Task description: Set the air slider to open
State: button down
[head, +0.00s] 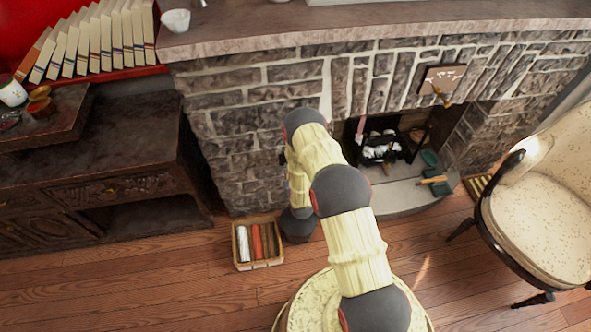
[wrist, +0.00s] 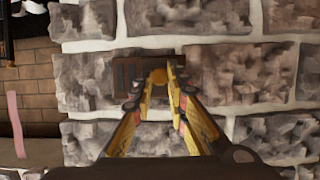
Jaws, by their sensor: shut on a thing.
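The air slider shows in the wrist view as a dark brown slotted plate (wrist: 125,76) set in the grey stone wall. A small round brass-coloured knob (wrist: 158,76) sits at its middle. My gripper (wrist: 167,80) reaches the plate, its yellow fingers shut on the knob. The fingers cover part of the plate, so how far the slider has moved cannot be told. In the head view my arm hides the plate and most of my gripper.
The fireplace (head: 388,140) opens to the right in the head view, above a grey hearth (head: 405,197). A dark cabinet (head: 95,185) is at left, an armchair (head: 545,210) at right. The front left floor is clear.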

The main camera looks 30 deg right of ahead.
jog(key=shift+w+a, duration=0.1)
jog(key=shift+a, duration=0.05)
jog(key=c, duration=1.7)
grip_release()
jog(key=shift+a, duration=0.1)
jog(key=v, duration=1.2)
